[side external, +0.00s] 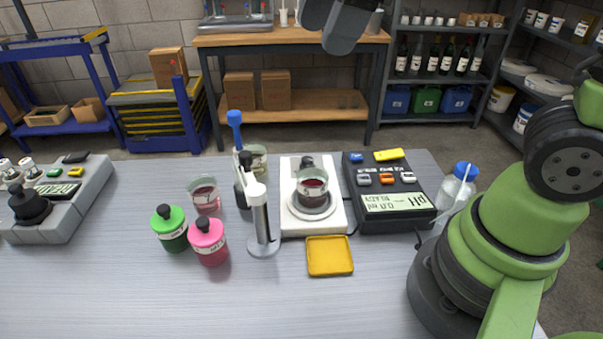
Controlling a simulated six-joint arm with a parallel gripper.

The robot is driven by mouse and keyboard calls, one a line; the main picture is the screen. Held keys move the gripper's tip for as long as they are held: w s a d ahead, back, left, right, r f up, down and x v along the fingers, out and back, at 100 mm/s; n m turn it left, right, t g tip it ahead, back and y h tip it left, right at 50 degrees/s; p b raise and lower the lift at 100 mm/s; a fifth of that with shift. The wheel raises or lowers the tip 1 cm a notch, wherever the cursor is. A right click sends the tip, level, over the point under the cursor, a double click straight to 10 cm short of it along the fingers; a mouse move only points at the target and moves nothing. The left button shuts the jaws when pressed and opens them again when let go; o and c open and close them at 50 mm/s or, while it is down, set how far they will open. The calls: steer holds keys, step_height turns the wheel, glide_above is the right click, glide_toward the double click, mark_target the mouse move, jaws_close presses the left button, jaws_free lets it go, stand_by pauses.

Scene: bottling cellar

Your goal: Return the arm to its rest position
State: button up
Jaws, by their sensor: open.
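My green arm (540,215) rises from its base at the right side of the bench and leaves the picture at the right edge. A dark grey rounded part of my arm (345,30) hangs into the top middle of the view, high above the bench and apart from everything on it. No gripper fingers show, so I cannot see the jaws or anything between them. A glass beaker of dark red liquid (312,183) stands on a white plate device (291,222), clear of my arm.
Near the white device are a pH meter (392,203), a yellow tray (330,256), a metal stand (262,225), green (171,230) and pink (209,243) bottles, and another beaker (205,195). A blue-capped bottle (459,187) stands close to my base. The front of the bench is clear.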

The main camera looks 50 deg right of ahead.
steer(key=s+d+m+t, duration=0.1)
steer(key=s+m+t, duration=0.1)
steer(key=s+m, duration=0.3)
steer(key=s+d+f+m+t, duration=0.1)
steer(key=s+m, duration=0.4)
steer(key=m, duration=0.8)
steer(key=shift+s+d+f+t, duration=0.3)
steer(key=shift+s+d+t, duration=0.05)
steer(key=shift+t, duration=0.05)
